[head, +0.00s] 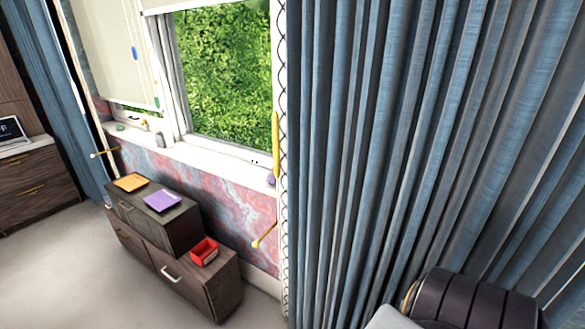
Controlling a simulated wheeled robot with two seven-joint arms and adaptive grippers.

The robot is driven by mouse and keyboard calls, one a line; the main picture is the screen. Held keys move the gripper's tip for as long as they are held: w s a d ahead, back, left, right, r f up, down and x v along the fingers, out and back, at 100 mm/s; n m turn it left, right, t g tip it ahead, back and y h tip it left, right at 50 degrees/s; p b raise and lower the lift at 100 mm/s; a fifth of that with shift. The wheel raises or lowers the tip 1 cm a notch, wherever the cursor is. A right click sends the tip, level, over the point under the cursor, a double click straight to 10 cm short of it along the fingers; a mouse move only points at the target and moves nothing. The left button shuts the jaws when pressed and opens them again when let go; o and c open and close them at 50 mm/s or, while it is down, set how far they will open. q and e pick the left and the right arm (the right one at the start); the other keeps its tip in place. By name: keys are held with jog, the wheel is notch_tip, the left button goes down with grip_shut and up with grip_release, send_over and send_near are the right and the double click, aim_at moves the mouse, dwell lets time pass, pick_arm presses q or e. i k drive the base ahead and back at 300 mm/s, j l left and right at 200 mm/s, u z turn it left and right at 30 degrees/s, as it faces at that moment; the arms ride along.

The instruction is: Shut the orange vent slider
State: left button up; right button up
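I do not clearly see an orange vent slider. The only plainly orange thing is a small flat square piece (131,182) on top of the dark wooden cabinet at the left. I cannot tell whether it is a slider, or whether anything there is open or shut. A similar flat purple piece (162,200) lies to its right on the same top. Neither of my grippers is in view.
The low cabinet (192,292) stands under the window sill (210,156), with a red open box (204,252) on its lower top. Blue curtains (400,130) fill the right. A dark padded rounded thing (470,300) is at the bottom right. Carpet (70,265) at lower left is clear.

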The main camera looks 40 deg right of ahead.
aim_at(262, 163)
jog(key=z, duration=1.25)
jog(key=i+j, duration=0.2)
jog(key=j, duration=0.25)
jog(key=i+j+z, duration=0.15)
jog(key=j, duration=0.3)
jog(key=i+j, duration=0.3)
jog(key=j, duration=0.15)
jog(key=i+j+z, duration=0.15)
jog(key=j, duration=0.3)
jog(key=i+j, duration=0.2)
jog(key=j, duration=0.3)
jog(key=i+j+z, duration=0.15)
jog(key=j, duration=0.3)
jog(key=i+j, duration=0.15)
jog(key=j, duration=0.35)
jog(key=i+j+z, duration=0.15)
jog(key=j, duration=0.35)
